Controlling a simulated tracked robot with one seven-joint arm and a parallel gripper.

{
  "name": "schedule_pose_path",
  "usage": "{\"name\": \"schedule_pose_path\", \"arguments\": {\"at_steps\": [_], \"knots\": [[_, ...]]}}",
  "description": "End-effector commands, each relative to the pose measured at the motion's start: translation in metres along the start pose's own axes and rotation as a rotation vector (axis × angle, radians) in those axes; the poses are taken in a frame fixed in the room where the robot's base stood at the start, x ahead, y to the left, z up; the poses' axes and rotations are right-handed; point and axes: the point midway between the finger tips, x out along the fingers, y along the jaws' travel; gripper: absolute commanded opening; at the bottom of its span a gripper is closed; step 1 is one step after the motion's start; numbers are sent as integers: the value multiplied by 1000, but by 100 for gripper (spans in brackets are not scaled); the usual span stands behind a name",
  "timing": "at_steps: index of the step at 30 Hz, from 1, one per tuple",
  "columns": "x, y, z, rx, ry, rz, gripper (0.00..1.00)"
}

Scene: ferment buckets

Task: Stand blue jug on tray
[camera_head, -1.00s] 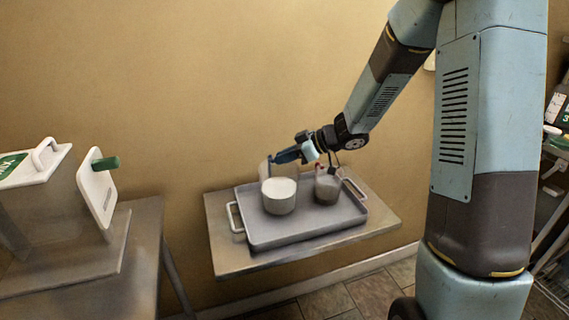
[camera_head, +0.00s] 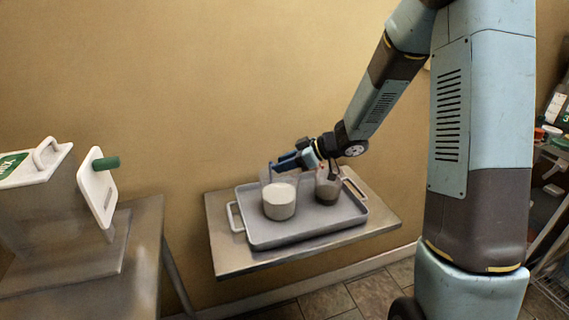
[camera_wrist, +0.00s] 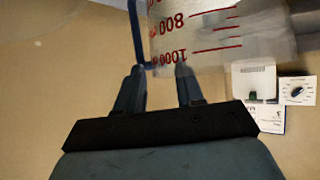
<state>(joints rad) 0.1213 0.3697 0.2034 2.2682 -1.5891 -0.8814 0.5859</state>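The blue jug is a clear jug (camera_head: 280,201) with white contents and a blue handle. It stands upright on the grey tray (camera_head: 262,241), left of its middle. In the wrist view the jug (camera_wrist: 225,40) shows red markings, and its blue handle (camera_wrist: 136,32) ends close to the left fingertip. My gripper (camera_head: 276,166) is at the jug's upper rim, at the handle side. In the wrist view my gripper (camera_wrist: 160,70) has its fingers apart with a gap between them. Whether a finger touches the handle is unclear.
The tray rests on a small metal wall shelf (camera_head: 228,262) and has white end handles. A left bench (camera_head: 100,285) bears a bin with a green-handled white panel (camera_head: 100,187).

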Motion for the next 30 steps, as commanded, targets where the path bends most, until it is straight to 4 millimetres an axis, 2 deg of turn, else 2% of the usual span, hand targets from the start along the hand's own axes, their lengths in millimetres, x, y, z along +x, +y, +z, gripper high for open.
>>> {"name": "schedule_pose_path", "arguments": {"at_steps": [5,18,24,30], "knots": [[-17,1,0,1,-1,4,37],[-97,1,0,1,0,4,37],[-115,0,0,0,0,2,37],[-120,2,-1,-3,-3,14,37]]}}
